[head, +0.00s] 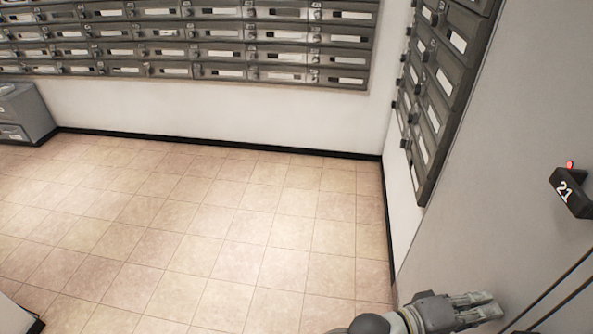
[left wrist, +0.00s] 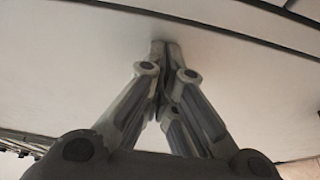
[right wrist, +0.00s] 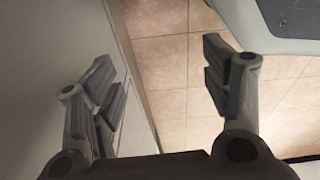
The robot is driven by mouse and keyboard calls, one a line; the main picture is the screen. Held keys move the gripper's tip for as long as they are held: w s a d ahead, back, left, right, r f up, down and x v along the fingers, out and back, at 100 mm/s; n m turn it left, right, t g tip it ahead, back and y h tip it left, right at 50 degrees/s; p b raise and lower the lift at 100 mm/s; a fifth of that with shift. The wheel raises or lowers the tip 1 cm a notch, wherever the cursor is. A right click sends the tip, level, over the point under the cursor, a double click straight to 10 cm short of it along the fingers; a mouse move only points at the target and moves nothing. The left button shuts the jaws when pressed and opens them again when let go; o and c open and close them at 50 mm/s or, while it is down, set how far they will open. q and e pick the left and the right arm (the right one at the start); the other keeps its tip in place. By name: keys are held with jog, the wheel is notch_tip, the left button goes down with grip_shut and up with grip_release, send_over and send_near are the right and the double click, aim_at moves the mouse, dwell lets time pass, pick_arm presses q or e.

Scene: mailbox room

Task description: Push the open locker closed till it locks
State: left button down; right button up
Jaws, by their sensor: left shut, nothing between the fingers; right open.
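The grey locker front (head: 490,190) fills the right side of the head view. A black lock box marked 21 (head: 571,193) with a red light sits on it. Dark seams run below it at the lower right. I cannot tell which panel stands open or by how much. My left gripper (head: 492,305) is shut and empty, with its fingertips close to the locker front. In the left wrist view the shut fingertips (left wrist: 165,46) point at a pale panel (left wrist: 80,65); contact is unclear. My right gripper (right wrist: 165,85) is open and empty, beside a pale panel (right wrist: 50,60).
Rows of grey mailboxes (head: 230,50) hang on the back wall, and more mailboxes (head: 440,75) hang on the right wall. A grey cabinet (head: 28,112) stands at the far left. The tiled floor (head: 200,220) is clear in the middle.

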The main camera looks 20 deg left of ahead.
pick_arm(q)
jog(key=shift+s+d+r, duration=0.1)
jog(key=shift+d+r, duration=0.15)
jog(key=shift+r, duration=0.05)
pick_arm(e)
jog(key=shift+d, duration=0.2)
jog(key=shift+s, duration=0.3)
pick_arm(q)
jog(key=v, duration=1.2)
jog(key=shift+a+f, duration=0.3)
pick_arm(e)
jog(key=shift+w+d+f, duration=0.1)
jog(key=shift+w+d, duration=0.05)
